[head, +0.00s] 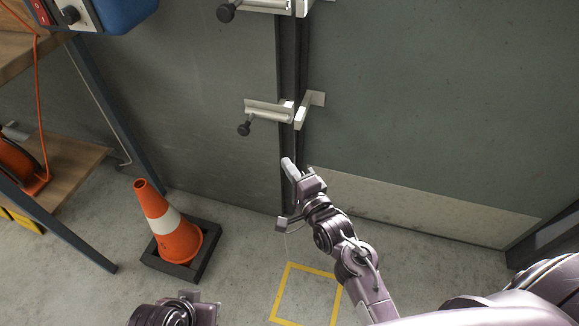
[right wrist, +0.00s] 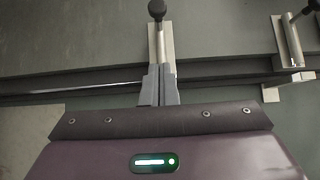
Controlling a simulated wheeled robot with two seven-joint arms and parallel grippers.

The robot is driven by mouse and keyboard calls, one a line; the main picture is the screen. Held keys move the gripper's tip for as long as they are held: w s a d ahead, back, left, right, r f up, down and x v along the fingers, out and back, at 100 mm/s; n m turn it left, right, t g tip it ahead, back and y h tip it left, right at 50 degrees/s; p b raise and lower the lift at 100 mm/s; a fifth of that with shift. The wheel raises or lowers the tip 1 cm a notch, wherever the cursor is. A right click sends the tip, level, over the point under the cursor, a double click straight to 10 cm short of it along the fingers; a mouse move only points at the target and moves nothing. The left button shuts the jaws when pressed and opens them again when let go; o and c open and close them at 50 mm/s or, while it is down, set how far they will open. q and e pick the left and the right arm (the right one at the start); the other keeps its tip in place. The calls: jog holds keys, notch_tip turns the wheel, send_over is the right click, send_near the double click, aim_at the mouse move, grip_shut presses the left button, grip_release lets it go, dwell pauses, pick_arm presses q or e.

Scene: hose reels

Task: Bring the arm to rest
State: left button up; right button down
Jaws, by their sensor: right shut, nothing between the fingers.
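My right arm (head: 340,240) reaches up from the lower right in the head view. My right gripper (head: 289,167) is at its end, in front of the dark post and below the lower metal latch. In the right wrist view the two grey fingers (right wrist: 159,85) are together with nothing between them. A latch handle with a black knob (right wrist: 157,10) shows beyond the fingertips; I cannot tell the exact gap. Part of my left arm (head: 170,314) shows at the bottom edge; its fingers are not visible.
Latches with black knobs (head: 268,110) (head: 255,6) stick out from the grey doors (head: 420,110). An orange cone (head: 170,228) stands on the floor at left, beside a wooden shelf (head: 72,160). A yellow square (head: 304,266) marks the floor. Floor between cone and arm is clear.

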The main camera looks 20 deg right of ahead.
dwell(0.3)
